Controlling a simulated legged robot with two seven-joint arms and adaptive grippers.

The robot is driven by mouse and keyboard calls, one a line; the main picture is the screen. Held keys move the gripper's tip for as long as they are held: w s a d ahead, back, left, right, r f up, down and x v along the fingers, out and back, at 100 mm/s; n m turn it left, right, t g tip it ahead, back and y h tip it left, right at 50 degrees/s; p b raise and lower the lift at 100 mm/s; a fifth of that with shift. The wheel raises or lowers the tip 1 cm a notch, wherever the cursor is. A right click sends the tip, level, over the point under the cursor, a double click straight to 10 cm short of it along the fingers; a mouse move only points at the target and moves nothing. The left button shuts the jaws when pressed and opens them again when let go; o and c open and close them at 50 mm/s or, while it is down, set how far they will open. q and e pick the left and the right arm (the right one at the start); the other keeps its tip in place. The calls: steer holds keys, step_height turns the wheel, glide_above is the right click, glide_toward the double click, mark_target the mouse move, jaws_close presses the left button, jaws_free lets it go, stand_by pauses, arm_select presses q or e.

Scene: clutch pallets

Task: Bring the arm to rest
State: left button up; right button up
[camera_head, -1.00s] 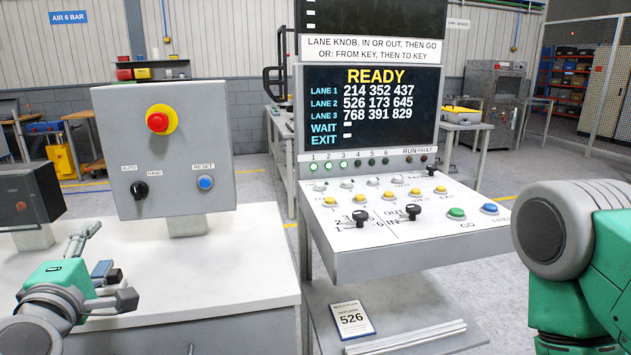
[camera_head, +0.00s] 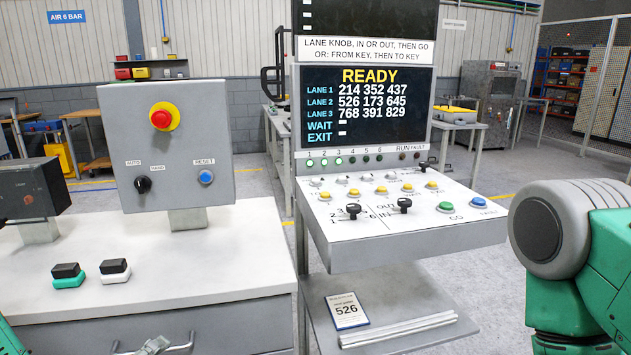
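My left arm (camera_head: 12,342) shows only as a green sliver at the lower left corner. A small grey-green piece (camera_head: 154,346), which looks like part of my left gripper, shows at the bottom edge by the drawer handle; its fingers cannot be made out. My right arm (camera_head: 580,255) is a green and grey link at the right edge, with its gripper out of view. The control console (camera_head: 400,240) has knobs, buttons and a screen (camera_head: 366,105) reading READY. Nothing is seen held.
The white bench (camera_head: 200,265) carries a grey box with a red stop button (camera_head: 161,118). Two small blocks, black-green (camera_head: 68,275) and black-white (camera_head: 115,271), lie at its left.

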arm_select(q)
steer(key=s+f+m+g, duration=1.1)
steer(key=s+f, duration=0.8)
steer(key=s, duration=0.5)
steer(key=shift+a+f+m+y, duration=0.3)
steer(key=shift+a+f+m, duration=0.05)
steer(key=shift+f+m, duration=0.05)
